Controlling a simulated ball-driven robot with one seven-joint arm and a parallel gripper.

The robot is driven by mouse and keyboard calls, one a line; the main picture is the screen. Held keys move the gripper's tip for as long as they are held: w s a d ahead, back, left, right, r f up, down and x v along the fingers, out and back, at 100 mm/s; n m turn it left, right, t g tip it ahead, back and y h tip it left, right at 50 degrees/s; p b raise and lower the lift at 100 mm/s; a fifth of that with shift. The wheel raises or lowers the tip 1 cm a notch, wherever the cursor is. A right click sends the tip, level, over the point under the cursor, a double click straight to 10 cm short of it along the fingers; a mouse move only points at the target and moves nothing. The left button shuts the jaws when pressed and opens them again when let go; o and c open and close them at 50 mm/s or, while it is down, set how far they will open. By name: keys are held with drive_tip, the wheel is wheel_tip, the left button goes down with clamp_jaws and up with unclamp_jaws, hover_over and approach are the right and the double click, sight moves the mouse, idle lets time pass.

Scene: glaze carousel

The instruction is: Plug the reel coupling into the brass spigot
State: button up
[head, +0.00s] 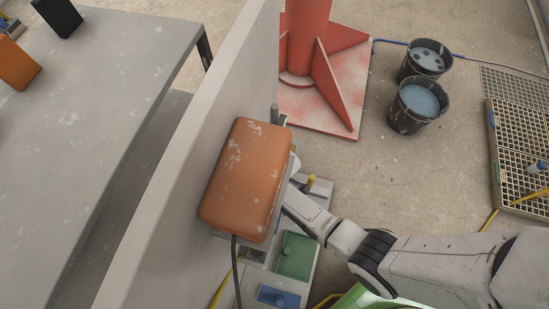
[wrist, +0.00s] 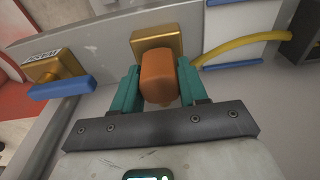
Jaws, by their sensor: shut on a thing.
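In the wrist view, my gripper (wrist: 158,92) has its teal fingers shut on an orange block (wrist: 157,76), which I take to be the reel coupling. Directly behind it is a square brass fitting (wrist: 155,40) on a grey wall. The coupling's far end overlaps the brass, so I cannot tell whether they touch or are joined. A second brass fitting (wrist: 55,67) with a blue bar stands to the left. A yellow hose (wrist: 240,46) runs right from beside the right finger. In the head view, the gripper is hidden behind an orange box.
The worn orange box (head: 243,178) with a dark cable stands by the grey wall panel (head: 180,145). A red column base (head: 320,90) and two buckets (head: 418,103) stand on the floor beyond.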

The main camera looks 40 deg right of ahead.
drive_tip(key=shift+f+b, duration=0.3)
drive_tip(key=shift+f, duration=0.1)
drive_tip(key=o, duration=1.1)
drive_tip(key=r, duration=0.2)
drive_tip(key=r+p, duration=0.1)
drive_tip(key=r, duration=0.2)
drive_tip(key=r+p, duration=0.1)
drive_tip(key=r, duration=0.1)
drive_tip(key=shift+s+d+r, duration=0.25)
drive_tip(key=shift+s, duration=0.1)
